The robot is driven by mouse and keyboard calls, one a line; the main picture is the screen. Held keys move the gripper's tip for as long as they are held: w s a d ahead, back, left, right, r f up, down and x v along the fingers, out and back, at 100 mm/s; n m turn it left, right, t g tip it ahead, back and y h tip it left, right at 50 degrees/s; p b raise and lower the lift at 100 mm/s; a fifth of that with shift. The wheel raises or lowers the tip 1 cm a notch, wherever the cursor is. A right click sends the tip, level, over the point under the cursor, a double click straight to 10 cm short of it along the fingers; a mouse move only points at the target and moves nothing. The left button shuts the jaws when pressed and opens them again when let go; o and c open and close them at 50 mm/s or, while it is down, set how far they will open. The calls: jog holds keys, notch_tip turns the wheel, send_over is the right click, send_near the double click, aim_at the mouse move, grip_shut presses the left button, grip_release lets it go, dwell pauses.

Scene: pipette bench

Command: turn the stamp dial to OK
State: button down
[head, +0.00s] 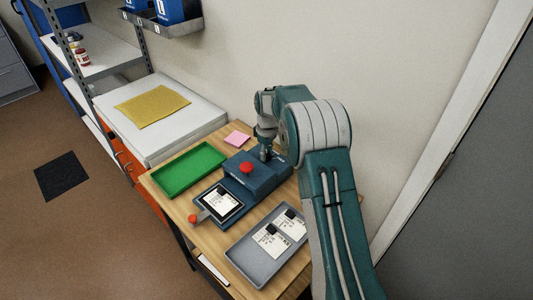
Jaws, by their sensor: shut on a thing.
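The blue stamp machine (262,180) stands on the wooden table, with a red round knob (246,167) on top. A flat dark holder (217,203) with a white printed card (222,199) extends from its front. My gripper (266,154) points down at the back part of the machine, behind the red knob, and is shut on the stamp dial there. The dial is hidden by my gripper, so its setting cannot be read.
A green tray (159,184) lies empty at the left of the table. A grey tray (249,270) at the front right holds white cards (271,240). A pink note pad (237,138) lies behind.

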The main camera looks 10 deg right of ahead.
aim_at(267, 152)
jog(key=shift+f, duration=0.15)
jog(key=shift+c, duration=1.9)
grip_release()
jog(key=shift+w+d+r, duration=0.1)
jog(key=shift+r, duration=1.9)
jog(key=shift+w+r, duration=0.1)
jog(key=shift+r, duration=1.9)
